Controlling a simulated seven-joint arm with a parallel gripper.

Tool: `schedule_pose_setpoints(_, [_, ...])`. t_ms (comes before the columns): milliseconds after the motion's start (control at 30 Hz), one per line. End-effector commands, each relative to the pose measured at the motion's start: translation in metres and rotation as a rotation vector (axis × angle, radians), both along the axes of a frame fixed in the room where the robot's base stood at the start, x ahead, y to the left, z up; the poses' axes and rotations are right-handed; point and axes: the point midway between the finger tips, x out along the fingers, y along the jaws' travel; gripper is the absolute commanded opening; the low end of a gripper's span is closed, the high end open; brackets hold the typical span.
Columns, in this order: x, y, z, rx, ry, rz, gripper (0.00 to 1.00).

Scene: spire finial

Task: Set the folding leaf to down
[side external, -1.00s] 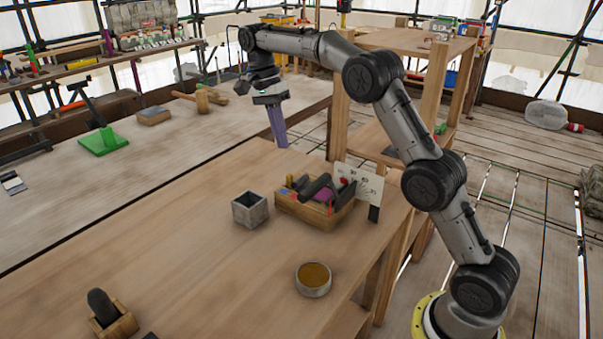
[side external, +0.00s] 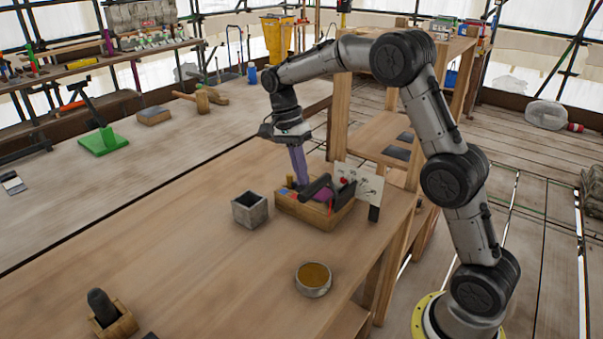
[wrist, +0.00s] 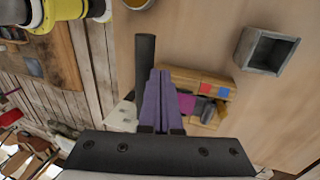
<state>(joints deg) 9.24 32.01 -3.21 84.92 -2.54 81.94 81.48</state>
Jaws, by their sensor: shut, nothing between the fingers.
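My gripper (side external: 301,184) has long purple fingers, closed together with nothing between them. It points down at the far edge of a wooden tool tray (side external: 312,214); I cannot tell whether the tips touch the tray or what lies in it. In the wrist view the shut fingers (wrist: 160,75) overlap the tray (wrist: 215,85), beside a dark rod (wrist: 145,60). No folding leaf can be told apart for certain. The near wooden worktop (side external: 190,270) lies flat, and a dark seam separates it from the paler far worktop (side external: 60,215).
A grey square pot (side external: 250,210) stands left of the tray, and a round bowl (side external: 313,280) stands nearer. A white card (side external: 358,183) stands upright behind the tray's right side. A wooden block with a dark handle (side external: 105,312) sits at front left. The worktop's middle is clear.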

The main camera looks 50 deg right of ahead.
Motion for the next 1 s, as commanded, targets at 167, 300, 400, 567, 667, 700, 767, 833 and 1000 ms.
schedule_pose_setpoints(167, [0.0, 0.0, 0.0, 0.0, 0.0, 0.0, 0.0])
schedule_pose_setpoints(300, [0.0, 0.0, 0.0, 0.0, -0.001, 0.0, 0.0])
schedule_pose_setpoints(400, [-0.002, 0.0, 0.001, 0.0, -0.008, 0.0, 0.0])
schedule_pose_setpoints(567, [-0.006, 0.0, 0.003, 0.0, -0.04, 0.0, 0.0])
schedule_pose_setpoints(667, [-0.008, 0.0, 0.003, 0.0, -0.051, 0.0, 0.0])
schedule_pose_setpoints(700, [-0.009, 0.0, 0.003, 0.0, -0.057, 0.0, 0.0])
schedule_pose_setpoints(767, [-0.01, 0.0, 0.003, 0.0, -0.064, 0.0, 0.0])
schedule_pose_setpoints(833, [-0.011, 0.0, 0.004, 0.0, -0.071, 0.001, 0.0])
schedule_pose_setpoints(1000, [-0.017, 0.0, 0.005, 0.0, -0.105, 0.001, 0.0])
